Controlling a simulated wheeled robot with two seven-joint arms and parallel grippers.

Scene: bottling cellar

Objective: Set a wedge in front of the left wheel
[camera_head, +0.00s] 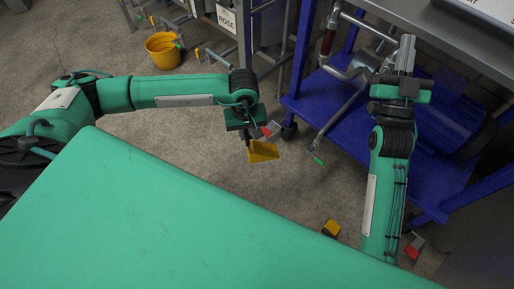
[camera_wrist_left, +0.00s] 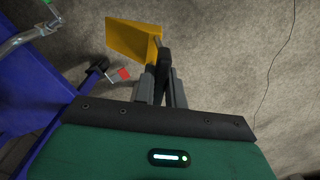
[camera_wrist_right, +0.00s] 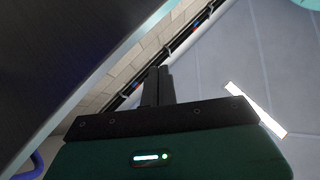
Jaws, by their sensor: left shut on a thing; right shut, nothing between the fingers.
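My left gripper (camera_head: 248,140) is shut on a yellow wedge (camera_head: 263,151) and holds it near the left wheel (camera_head: 289,131) of the blue cart (camera_head: 325,105). In the left wrist view the wedge (camera_wrist_left: 133,40) sticks out beyond the shut fingers (camera_wrist_left: 162,88), with a dark part of it between them. A red and grey piece (camera_head: 270,129) shows beside the wheel, close to the wedge. Whether the wedge touches the floor is unclear. A second yellow wedge (camera_head: 331,228) lies on the floor. My right gripper (camera_head: 405,52) is shut and empty, raised in front of the cart.
A metal pipe with a green tip (camera_head: 318,159) slants down from the cart near the left wheel. Another red and grey piece (camera_head: 413,245) is at lower right. A yellow bucket (camera_head: 163,50) stands at the back left. Open floor (camera_head: 200,130) lies left of the cart.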

